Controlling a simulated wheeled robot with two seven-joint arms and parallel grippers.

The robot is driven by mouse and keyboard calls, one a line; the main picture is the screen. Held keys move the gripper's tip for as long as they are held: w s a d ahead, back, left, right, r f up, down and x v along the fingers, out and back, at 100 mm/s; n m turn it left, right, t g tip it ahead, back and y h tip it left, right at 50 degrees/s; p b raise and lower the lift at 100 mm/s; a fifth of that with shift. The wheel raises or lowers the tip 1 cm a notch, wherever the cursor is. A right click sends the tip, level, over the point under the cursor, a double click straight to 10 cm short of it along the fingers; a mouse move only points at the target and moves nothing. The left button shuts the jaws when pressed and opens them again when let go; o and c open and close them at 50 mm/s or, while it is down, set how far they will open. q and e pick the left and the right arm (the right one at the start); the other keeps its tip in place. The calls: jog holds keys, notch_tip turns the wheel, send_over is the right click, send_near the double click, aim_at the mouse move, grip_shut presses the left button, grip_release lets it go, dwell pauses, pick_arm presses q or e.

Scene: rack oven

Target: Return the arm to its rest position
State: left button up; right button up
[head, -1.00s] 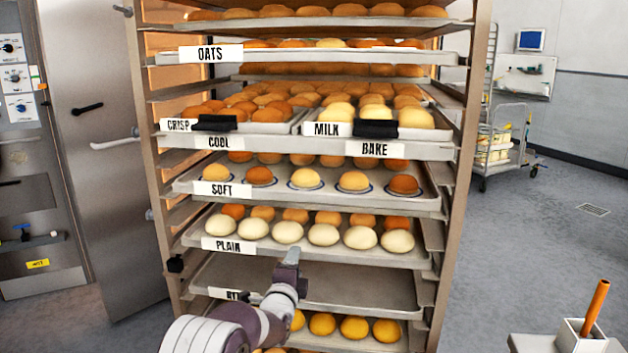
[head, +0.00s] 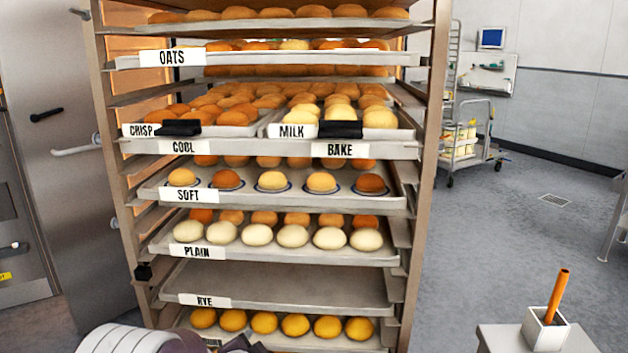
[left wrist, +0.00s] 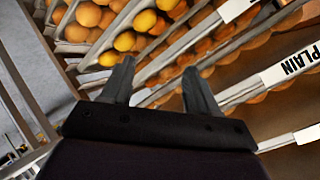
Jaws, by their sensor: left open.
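My left arm shows only as a white and dark piece at the bottom left of the head view; its gripper is out of that view. In the left wrist view my left gripper (left wrist: 158,88) is open, with nothing between its two grey fingers. Its fingers point toward the rack's trays, and the view is steeply tilted. The rack (head: 428,180) stands in front of me with labelled trays of buns. The RYE tray (head: 290,284) is bare on its visible surface. My right gripper is not in view.
A small side table (head: 500,338) at the lower right carries a white pot (head: 543,331) with an orange stick (head: 557,296). A wheeled trolley (head: 466,150) stands at the back right. The grey floor right of the rack is open. A metal door (head: 65,190) is at the left.

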pick_arm(q)
jog(key=s+a+f+n+g, duration=0.2)
jog(key=s+n+g, duration=0.9)
jog(key=s, duration=1.7)
notch_tip(320, 180, up, 22)
jog(key=w+p, duration=0.1)
jog(key=p, duration=1.9)
jog(key=shift+a+t+y, duration=0.25)
jog(key=shift+t+y, duration=0.05)
